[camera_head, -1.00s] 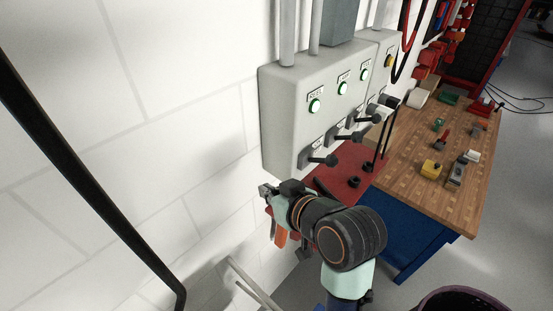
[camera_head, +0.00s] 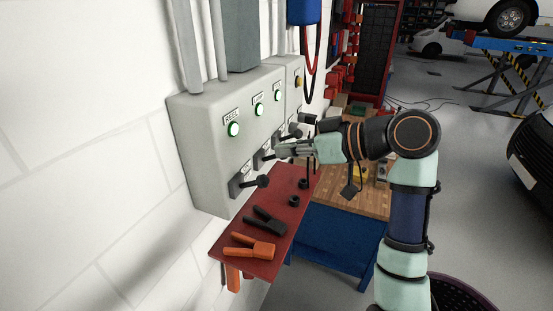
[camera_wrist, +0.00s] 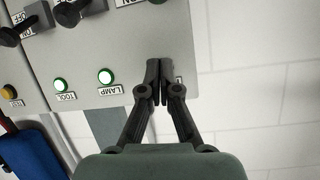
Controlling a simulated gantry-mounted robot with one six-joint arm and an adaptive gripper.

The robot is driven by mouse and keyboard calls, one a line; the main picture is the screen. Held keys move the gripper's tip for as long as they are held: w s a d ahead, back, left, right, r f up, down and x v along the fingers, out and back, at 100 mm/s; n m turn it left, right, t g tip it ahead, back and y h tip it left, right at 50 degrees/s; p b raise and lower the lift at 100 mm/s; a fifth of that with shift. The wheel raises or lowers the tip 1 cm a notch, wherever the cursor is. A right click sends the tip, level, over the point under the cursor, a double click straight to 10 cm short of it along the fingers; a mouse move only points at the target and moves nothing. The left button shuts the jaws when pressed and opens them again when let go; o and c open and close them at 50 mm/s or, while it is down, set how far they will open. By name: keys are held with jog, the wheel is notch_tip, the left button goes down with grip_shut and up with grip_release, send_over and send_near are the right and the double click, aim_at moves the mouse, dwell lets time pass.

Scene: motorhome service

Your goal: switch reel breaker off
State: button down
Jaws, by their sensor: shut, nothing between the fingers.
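The grey breaker box (camera_head: 210,165) hangs on the white wall. Its REEL light (camera_head: 233,129) is lit green at the near end. The reel breaker, a black rotary handle (camera_head: 254,182), sits below it, lever pointing out to the right. My gripper (camera_head: 279,152) is shut and empty, above and to the right of that handle in the head view, overlapping the middle breaker. In the wrist view the box appears upside down. My shut fingers (camera_wrist: 159,78) lie over the panel right of the LAMP light (camera_wrist: 105,76) and cover the REEL light. The reel handle does not show there.
The TOOL light (camera_wrist: 60,84) is also lit. A red shelf (camera_head: 287,203) below the box holds an orange clamp (camera_head: 250,247) and a black clamp (camera_head: 265,221). A wooden workbench (camera_head: 350,202) stands beyond. A blue case (camera_head: 304,10) hangs past the box.

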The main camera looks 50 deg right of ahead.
jog(key=p, duration=0.2)
send_over(256, 184)
jog(key=w+d, duration=0.1)
jog(key=w, duration=0.1)
notch_tip(256, 184, down, 3)
jog(key=shift+d+f, duration=0.1)
jog(key=shift+f, duration=0.05)
jog(key=shift+s+d+f, duration=0.15)
jog(key=shift+s+f, duration=0.95)
jog(key=shift+s, duration=0.05)
jog(key=shift+s+f, duration=0.4)
